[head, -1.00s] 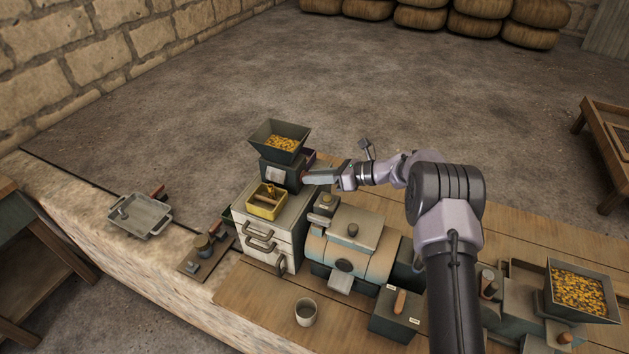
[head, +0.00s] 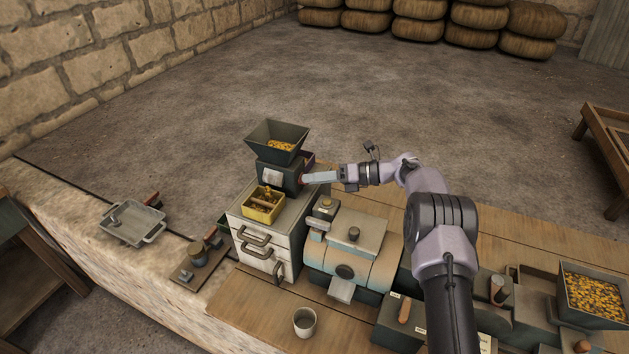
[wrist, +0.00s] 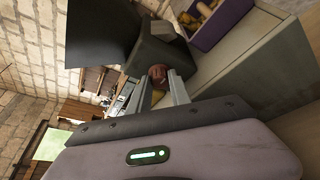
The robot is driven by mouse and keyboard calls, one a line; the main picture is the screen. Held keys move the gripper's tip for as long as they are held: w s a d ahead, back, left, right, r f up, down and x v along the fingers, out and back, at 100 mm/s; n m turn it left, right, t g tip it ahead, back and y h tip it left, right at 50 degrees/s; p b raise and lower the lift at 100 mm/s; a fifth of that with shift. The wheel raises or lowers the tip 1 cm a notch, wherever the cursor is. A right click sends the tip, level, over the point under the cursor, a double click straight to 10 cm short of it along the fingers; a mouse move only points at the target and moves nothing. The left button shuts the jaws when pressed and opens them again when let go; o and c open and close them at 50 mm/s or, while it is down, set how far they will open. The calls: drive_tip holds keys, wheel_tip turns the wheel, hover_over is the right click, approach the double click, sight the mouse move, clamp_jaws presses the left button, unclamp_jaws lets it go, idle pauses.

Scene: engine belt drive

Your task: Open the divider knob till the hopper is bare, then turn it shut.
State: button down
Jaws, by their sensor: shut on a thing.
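The hopper (head: 277,132) is a dark square funnel on top of the divider (head: 275,176), with a small heap of yellow grain (head: 281,145) low inside it. In the wrist view the hopper (wrist: 98,32) is a dark shape at upper left. The divider knob (wrist: 157,72) is reddish brown and sits on the divider's side. My gripper (head: 306,178) reaches it from the right in the head view. In the wrist view my gripper (wrist: 162,86) is shut on the knob. A yellow tray (head: 264,216) in front of the divider holds some grain.
A purple tray (wrist: 222,24) with pieces in it sits behind the divider. The divider stands on a white drawer cabinet (head: 262,252). A machine with a rounded cover (head: 350,262) stands close right. Another grain-filled hopper (head: 594,296) is at far right. A cup (head: 304,322) stands in front.

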idle(0.3)
drive_tip(key=c, duration=1.2)
unclamp_jaws()
drive_tip(key=shift+d, duration=0.1)
drive_tip(key=p+v, duration=0.1)
drive_tip(key=v, duration=1.6)
drive_tip(key=shift+d+r, duration=0.15)
